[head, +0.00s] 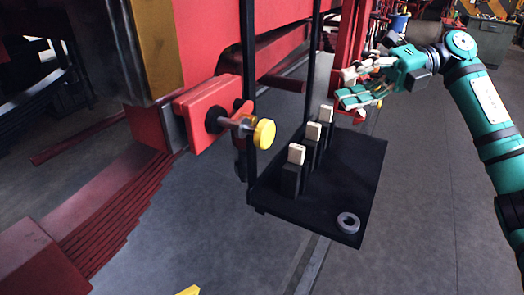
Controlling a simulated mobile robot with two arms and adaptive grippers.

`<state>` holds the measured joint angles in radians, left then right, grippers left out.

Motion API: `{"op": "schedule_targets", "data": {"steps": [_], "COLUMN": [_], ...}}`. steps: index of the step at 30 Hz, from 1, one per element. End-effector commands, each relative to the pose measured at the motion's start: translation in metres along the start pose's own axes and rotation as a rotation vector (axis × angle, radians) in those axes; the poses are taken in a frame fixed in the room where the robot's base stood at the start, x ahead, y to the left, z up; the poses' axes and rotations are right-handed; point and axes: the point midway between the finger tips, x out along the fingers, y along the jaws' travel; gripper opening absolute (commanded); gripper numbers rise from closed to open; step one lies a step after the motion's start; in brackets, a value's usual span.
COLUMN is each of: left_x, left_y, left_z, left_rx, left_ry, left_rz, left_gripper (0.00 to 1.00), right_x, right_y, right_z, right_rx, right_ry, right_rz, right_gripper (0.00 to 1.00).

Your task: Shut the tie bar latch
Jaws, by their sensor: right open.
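I cannot tell for sure which part is the tie bar latch. A red block with a dark pivot and a round yellow knob (264,134) sticks out from the red frame, left of the centre. A red upright bar (350,40) stands at the upper right, just behind my right gripper. My right gripper (347,87) is open, its fingers pointing left beside the lower part of this red upright. I see nothing held between the fingers, and cannot tell whether they touch the red part. My left gripper is not in view.
A black tray (345,180) hangs on dark uprights in the middle. It bears three dark posts with cream tops (297,154) and a grey ring (348,222). Red stepped plates (110,205) lie at the left. The grey floor (430,190) at the right is clear.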

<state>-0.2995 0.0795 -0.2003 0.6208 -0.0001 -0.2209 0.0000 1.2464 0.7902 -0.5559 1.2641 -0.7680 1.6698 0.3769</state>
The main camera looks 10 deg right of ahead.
Motion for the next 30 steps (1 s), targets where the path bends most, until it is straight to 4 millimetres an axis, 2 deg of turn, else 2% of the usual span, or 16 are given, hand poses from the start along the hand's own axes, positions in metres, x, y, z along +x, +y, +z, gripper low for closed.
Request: {"op": "schedule_targets", "data": {"steps": [1, 5, 8, 24, 30], "left_x": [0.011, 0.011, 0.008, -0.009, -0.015], "left_y": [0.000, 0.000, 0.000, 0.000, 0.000], "left_z": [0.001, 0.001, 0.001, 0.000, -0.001], "left_rx": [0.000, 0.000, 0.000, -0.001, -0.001], "left_ry": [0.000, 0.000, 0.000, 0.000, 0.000], "left_rz": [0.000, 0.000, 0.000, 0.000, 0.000], "left_gripper": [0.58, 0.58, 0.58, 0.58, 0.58], "right_x": [-0.001, 0.000, 0.010, 0.122, 0.155], "right_y": [-0.003, 0.002, 0.004, 0.004, 0.003], "right_z": [-0.003, -0.004, -0.004, -0.003, -0.003], "right_rx": [-0.008, -0.012, -0.011, -0.011, -0.010], "right_ry": [-0.004, -0.005, -0.002, -0.001, -0.003], "right_rz": [-0.008, -0.014, -0.015, -0.011, -0.012], "right_gripper": [0.40, 0.40, 0.40, 0.40, 0.40]}}
